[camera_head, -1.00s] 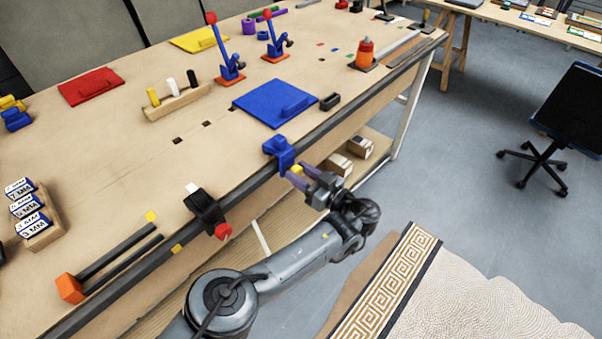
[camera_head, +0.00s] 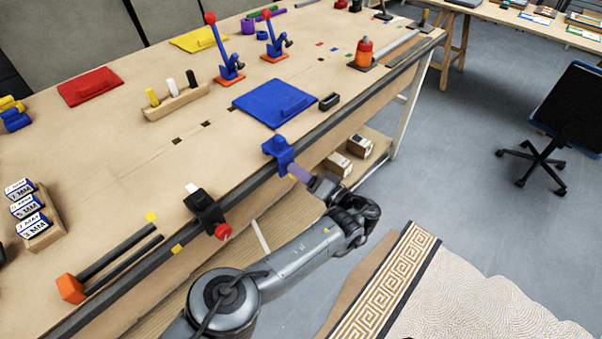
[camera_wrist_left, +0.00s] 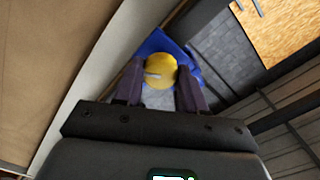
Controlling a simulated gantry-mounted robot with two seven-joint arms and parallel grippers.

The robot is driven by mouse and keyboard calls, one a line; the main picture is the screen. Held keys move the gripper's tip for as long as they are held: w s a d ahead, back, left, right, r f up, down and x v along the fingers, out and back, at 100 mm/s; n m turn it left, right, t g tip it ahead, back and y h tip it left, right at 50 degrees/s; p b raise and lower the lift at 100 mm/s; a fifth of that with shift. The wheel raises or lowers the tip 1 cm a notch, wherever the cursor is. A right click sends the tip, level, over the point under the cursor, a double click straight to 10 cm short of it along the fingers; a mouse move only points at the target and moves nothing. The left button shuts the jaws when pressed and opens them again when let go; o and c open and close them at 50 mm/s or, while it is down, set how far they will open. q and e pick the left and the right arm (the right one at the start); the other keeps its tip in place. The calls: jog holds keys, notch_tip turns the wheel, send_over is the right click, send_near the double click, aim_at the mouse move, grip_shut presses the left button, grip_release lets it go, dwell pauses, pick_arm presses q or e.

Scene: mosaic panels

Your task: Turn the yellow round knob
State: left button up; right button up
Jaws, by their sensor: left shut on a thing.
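The yellow round knob (camera_wrist_left: 160,70) sits on the front of a blue clamp-like mount, which shows behind it in the left wrist view (camera_wrist_left: 153,43). A short pale mark shows on the knob's face. In the head view the blue mount (camera_head: 279,150) is fixed at the bench's front edge, and the knob is hidden behind my fingers. My left gripper (camera_head: 298,173) reaches the knob from the front. In the left wrist view its purple fingers (camera_wrist_left: 157,77) lie on either side of the knob, shut on it. My right gripper is not in view.
A black mount with a red knob (camera_head: 223,231) is on the same edge, to the left. A blue panel (camera_head: 262,104) lies on the bench behind the blue mount. Boxes (camera_head: 339,165) stand on the lower shelf.

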pick_arm(q)
jog(key=m+b, duration=0.1)
jog(key=m, duration=1.1)
jog(key=shift+f, duration=0.2)
jog(key=shift+m, duration=0.3)
jog(key=o, duration=1)
jog(key=shift+o, duration=0.2)
jog(key=shift+d, duration=0.1)
